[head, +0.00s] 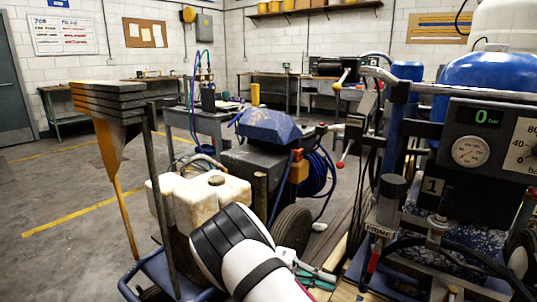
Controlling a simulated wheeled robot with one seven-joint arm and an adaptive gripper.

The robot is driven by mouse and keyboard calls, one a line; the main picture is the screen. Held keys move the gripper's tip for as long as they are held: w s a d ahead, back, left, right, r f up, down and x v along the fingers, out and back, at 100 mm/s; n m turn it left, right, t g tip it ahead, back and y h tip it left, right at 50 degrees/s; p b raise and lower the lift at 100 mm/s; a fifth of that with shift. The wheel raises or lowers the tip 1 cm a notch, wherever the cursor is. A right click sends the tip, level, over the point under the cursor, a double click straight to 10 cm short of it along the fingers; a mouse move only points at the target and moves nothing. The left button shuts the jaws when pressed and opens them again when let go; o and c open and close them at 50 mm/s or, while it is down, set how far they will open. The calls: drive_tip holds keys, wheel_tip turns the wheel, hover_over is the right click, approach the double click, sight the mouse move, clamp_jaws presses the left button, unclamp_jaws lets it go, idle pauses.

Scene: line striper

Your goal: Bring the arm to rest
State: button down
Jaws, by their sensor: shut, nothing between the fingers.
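My white and black arm (245,255) rises from the bottom middle of the head view, in front of the line striper. My gripper is not in view, so what it is near cannot be seen. The line striper's gauge panel (490,150) stands at the right, with a green display reading 0 and a round dial. My arm overlaps the lower part of a stained white tank (200,197) and hides some of what lies behind it.
Teal-handled pliers (310,280) lie right of my arm. A blue hose coil (318,172) hangs behind. Workbenches line the back wall. The floor at left (60,190) is clear.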

drive_tip(key=s+d+r+n+y, duration=0.1)
drive_tip(key=s+d+r+y, duration=0.4)
drive_tip(key=s+r, duration=0.4)
drive_tip(key=s+d+r+n+y, duration=0.1)
drive_tip(key=s+d+r+y, duration=0.1)
drive_tip(key=s+r+y, duration=0.7)
drive_tip(key=s+a+r+n+t+y, duration=0.2)
drive_tip(key=s+t, duration=0.5)
drive_tip(key=s, duration=1.1)
wheel_tip(320, 180, up, 26)
drive_tip(key=t+p, duration=0.3)
drive_tip(key=p, duration=2.1)
drive_tip(key=shift+d+t, duration=0.2)
drive_tip(key=shift+t, duration=0.2)
